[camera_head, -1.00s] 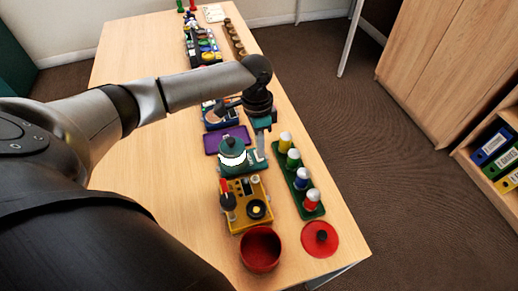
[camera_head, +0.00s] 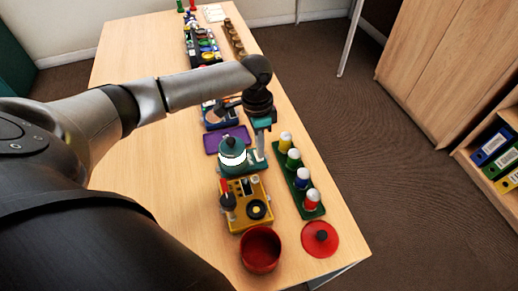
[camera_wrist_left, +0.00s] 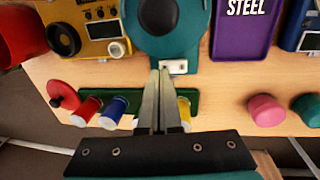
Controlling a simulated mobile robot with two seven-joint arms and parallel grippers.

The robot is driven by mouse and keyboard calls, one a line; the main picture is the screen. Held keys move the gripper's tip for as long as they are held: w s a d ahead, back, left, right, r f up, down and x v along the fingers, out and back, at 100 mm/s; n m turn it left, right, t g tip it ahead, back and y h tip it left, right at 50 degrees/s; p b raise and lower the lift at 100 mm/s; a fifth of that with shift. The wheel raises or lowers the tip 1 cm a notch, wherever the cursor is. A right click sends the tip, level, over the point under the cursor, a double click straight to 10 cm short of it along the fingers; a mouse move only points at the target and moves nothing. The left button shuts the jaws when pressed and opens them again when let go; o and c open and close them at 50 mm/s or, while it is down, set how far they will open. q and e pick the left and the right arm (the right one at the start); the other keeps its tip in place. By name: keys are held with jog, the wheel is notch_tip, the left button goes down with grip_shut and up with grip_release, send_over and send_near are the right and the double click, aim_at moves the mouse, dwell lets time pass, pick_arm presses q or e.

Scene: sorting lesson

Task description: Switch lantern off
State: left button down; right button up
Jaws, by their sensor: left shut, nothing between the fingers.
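The lantern (camera_head: 232,145) is teal with a bright white band and a dark knob on top. It stands upright on a teal base in the middle of the table. In the left wrist view the lantern (camera_wrist_left: 165,42) is at the top, with a small white switch plate (camera_wrist_left: 173,66) on its near edge. My left gripper (camera_head: 260,154) points down beside the base. Its fingers are shut and empty, and the fingertips (camera_wrist_left: 160,72) are at the switch plate; whether they touch it I cannot tell. My right gripper is not in view.
A yellow device (camera_head: 245,204) and a red bowl (camera_head: 260,250) stand nearer me. A purple tray (camera_head: 214,140) lies just behind. The left side of the table is largely clear.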

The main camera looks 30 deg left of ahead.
pick_arm(q)
jog(key=shift+f+b, duration=0.3)
jog(key=shift+f, duration=0.65)
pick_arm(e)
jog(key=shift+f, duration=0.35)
pick_arm(q)
jog(key=shift+r+p, duration=0.5)
jog(key=shift+p, duration=0.05)
jog(key=shift+r+p, duration=0.35)
jog(key=shift+p, duration=0.15)
jog(key=shift+r+p, duration=0.95)
jog(key=shift+p, duration=0.2)
jog(key=shift+r+p, duration=0.25)
jog(key=shift+p, duration=0.1)
notch_tip(320, 180, up, 2)
jog(key=p, duration=0.2)
jog(key=shift+p, duration=0.3)
jog(key=shift+r+p, duration=0.55)
jog(key=shift+p, duration=0.1)
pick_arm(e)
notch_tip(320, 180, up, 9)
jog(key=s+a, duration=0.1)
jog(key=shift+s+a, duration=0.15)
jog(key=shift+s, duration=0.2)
